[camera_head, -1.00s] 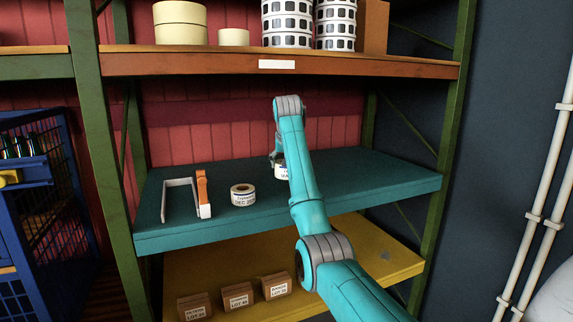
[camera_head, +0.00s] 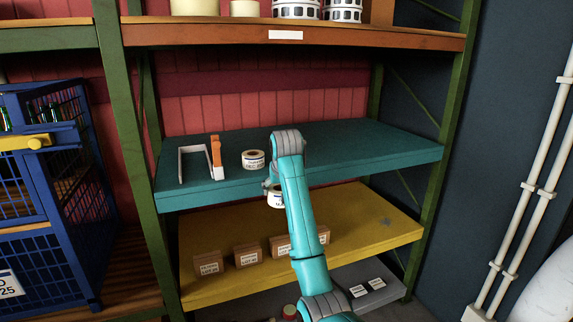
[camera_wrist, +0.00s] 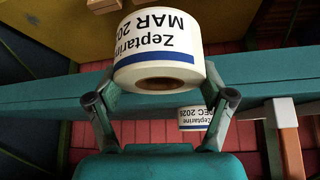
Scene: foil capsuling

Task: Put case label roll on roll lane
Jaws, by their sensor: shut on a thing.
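My gripper (camera_wrist: 160,95) is shut on a white label roll (camera_wrist: 160,47) with a blue stripe, reading "Zeptarine MAR 20", the rest cut off. In the head view the held roll (camera_head: 275,198) is partly hidden by my arm, at the front edge of the teal shelf (camera_head: 350,145). A second white roll (camera_head: 253,160) stands on the teal shelf, left of my gripper. In the wrist view this second roll (camera_wrist: 195,118) reads "Zeptarine DEC 2025". I cannot tell which surface is the roll lane.
A white bracket with an orange post (camera_head: 216,152) stands left on the teal shelf. Several brown boxes (camera_head: 248,255) line the yellow shelf (camera_head: 370,230) below. A grey shelf (camera_head: 390,282) with white labels is lowest. A blue cage (camera_head: 50,190) stands left.

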